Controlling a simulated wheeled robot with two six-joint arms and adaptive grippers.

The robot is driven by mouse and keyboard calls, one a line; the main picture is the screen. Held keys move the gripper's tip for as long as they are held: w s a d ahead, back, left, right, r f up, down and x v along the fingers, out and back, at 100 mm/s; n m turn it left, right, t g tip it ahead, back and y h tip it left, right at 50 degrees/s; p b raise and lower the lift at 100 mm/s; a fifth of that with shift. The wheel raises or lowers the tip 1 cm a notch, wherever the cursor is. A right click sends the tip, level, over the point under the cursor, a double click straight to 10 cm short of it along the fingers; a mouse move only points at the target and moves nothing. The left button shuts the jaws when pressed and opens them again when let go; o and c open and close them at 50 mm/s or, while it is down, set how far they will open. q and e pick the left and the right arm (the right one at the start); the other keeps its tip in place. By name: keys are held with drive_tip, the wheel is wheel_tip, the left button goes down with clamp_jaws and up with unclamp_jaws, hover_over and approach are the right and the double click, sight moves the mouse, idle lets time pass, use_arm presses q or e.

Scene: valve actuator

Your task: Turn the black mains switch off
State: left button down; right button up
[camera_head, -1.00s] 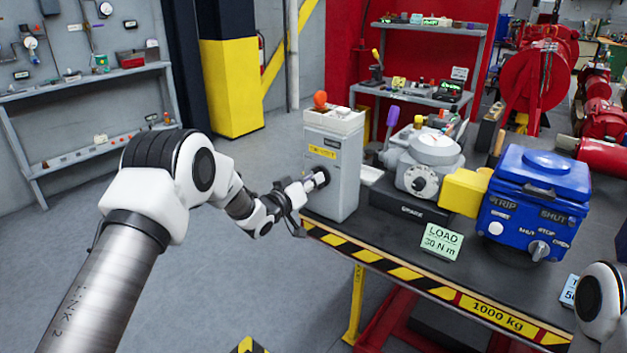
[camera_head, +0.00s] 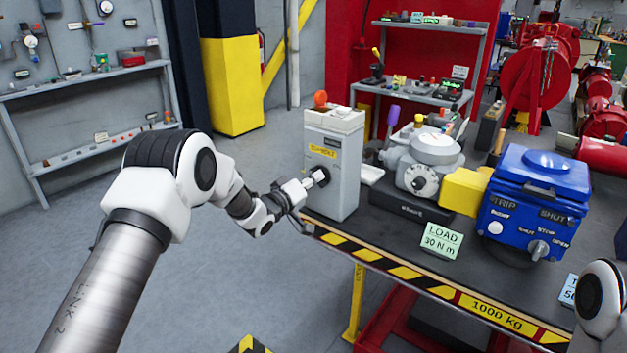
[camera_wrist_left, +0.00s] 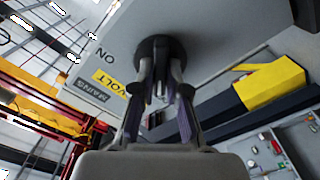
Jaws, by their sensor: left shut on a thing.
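The grey mains cabinet (camera_head: 332,185) stands at the left end of the bench, with a yellow label on its front. The black mains switch (camera_wrist_left: 160,52) is a round black part on the cabinet face; the wrist view shows "ON" and "MAINS" lettering beside it. My left gripper (camera_head: 315,181) reaches the switch from the left. In the left wrist view its two fingers (camera_wrist_left: 160,90) are closed on the switch's handle, which is mostly hidden between them. My right gripper is out of view; only part of my right arm shows at the right edge.
Right of the cabinet stand a grey valve actuator (camera_head: 425,165) with a yellow coupling (camera_head: 463,190) and a blue box (camera_head: 535,200). A "LOAD 30 N m" sign (camera_head: 442,241) stands near the bench's striped front edge (camera_head: 405,272). Floor left of the bench is clear.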

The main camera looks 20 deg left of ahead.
use_arm(q)
drive_tip(key=c, duration=1.2)
unclamp_jaws()
drive_tip(key=v, duration=1.2)
